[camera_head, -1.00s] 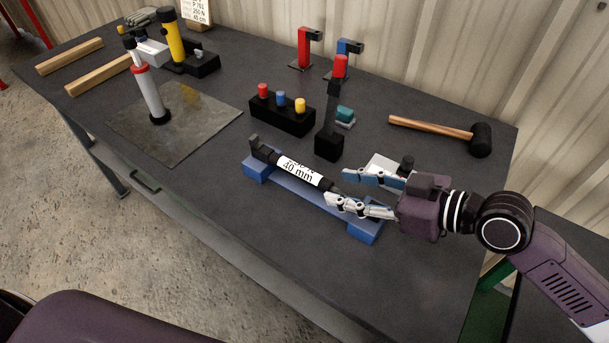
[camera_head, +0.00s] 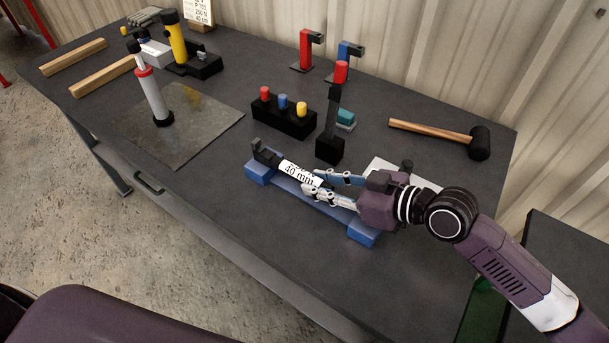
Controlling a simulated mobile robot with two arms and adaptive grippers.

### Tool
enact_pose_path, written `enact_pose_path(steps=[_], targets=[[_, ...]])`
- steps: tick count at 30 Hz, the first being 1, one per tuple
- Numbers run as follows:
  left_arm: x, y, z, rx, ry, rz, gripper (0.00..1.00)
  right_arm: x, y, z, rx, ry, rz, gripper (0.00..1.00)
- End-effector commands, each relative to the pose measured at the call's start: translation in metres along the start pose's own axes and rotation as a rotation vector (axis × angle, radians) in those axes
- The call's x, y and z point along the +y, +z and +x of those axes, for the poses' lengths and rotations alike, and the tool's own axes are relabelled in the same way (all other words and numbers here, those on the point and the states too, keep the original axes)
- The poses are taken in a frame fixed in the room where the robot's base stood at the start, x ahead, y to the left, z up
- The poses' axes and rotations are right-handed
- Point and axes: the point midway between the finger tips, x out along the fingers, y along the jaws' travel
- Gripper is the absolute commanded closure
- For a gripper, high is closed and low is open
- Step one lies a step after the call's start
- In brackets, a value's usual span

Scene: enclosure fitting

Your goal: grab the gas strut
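The gas strut is a dark rod with a white sleeve marked "40 mm" (camera_head: 297,174). It lies along a blue cradle (camera_head: 262,173) with raised ends, in the middle of the table. My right gripper (camera_head: 311,181) reaches in from the right, low over the cradle. Its two fingers are apart, one on each side of the strut near the right end of the white sleeve. Whether they touch it is unclear. The gripper hides the strut's right part. My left gripper is not in view.
A black block with red, blue and yellow pegs (camera_head: 283,120) and a black upright post (camera_head: 331,145) stand behind the cradle. A hammer (camera_head: 437,132) lies back right. A grey mat (camera_head: 190,135) with a white and red tube is left. The front table is clear.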

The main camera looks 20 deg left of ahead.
Motion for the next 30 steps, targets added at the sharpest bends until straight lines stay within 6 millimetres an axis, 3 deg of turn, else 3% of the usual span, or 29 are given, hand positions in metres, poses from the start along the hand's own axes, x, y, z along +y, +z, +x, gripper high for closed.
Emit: enact_pose_path(steps=[6,20,26,30], targets=[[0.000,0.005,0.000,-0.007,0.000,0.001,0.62,0.000,0.000,0.000,0.000,0.000,0.000,1.00],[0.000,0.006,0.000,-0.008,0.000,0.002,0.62,0.000,-0.007,-0.003,0.004,0.000,-0.001,1.00],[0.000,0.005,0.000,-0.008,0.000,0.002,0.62,0.000,-0.032,-0.013,0.007,0.001,-0.005,1.00],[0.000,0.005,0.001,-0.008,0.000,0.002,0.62,0.001,-0.065,-0.026,0.008,0.002,-0.008,1.00]])
